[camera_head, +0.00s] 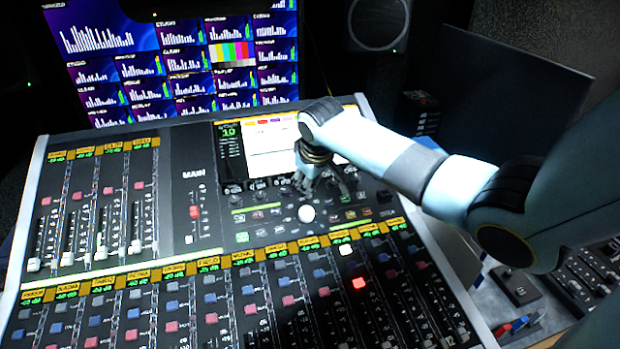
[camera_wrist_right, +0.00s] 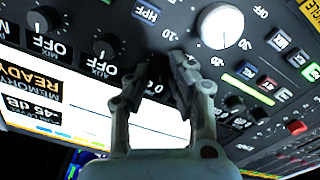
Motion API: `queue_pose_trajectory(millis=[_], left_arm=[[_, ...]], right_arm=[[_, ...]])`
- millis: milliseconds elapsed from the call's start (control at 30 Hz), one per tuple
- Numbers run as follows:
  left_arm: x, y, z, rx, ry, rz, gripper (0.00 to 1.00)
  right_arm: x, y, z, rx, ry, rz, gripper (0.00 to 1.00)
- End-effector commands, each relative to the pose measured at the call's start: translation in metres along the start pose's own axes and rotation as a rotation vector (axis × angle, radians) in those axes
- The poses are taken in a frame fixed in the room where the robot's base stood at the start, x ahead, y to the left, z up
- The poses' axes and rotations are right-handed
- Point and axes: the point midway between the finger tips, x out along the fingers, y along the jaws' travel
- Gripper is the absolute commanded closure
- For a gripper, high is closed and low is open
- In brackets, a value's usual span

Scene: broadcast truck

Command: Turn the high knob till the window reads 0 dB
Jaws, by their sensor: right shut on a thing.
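My right gripper (camera_head: 316,180) reaches down to the mixing console's row of small knobs just below its screen. In the right wrist view my right gripper (camera_wrist_right: 180,68) is shut, its fingertips low against the panel, around a small dark knob. That knob is mostly hidden by the fingers, and I cannot read its name. In the wrist view, which is upside down, a window (camera_wrist_right: 20,104) at the screen's edge appears to read -45 dB. I cannot tell whether it belongs to this knob. My left gripper is not in view.
Two dark knobs marked OFF, one of them here (camera_wrist_right: 107,46), stand in the same row. A large white knob (camera_wrist_right: 220,27) sits close beside the fingers; it also shows in the head view (camera_head: 306,213). Faders and lit buttons fill the console around them.

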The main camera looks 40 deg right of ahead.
Motion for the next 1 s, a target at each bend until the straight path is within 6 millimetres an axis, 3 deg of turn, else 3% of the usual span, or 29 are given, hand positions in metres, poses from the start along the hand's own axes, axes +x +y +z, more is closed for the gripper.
queue_pose_trajectory(millis=[167, 200, 333, 667, 767, 1000], left_arm=[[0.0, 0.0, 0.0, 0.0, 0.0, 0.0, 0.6], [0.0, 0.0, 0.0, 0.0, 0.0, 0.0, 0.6], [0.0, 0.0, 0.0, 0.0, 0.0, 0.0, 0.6], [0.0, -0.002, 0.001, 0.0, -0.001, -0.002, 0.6], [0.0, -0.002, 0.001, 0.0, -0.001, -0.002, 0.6], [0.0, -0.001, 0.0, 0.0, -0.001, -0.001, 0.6]], right_arm=[[-0.001, 0.0, -0.001, 0.001, 0.003, -0.001, 1.0], [-0.001, 0.0, -0.001, 0.001, 0.003, -0.001, 0.75], [0.0, 0.0, -0.001, 0.001, 0.002, -0.001, 0.58], [-0.004, 0.0, 0.0, 0.001, 0.001, 0.0, 0.58], [-0.015, 0.001, -0.001, 0.001, 0.003, 0.001, 0.58], [-0.067, 0.0, -0.001, -0.001, 0.005, 0.001, 0.58]])
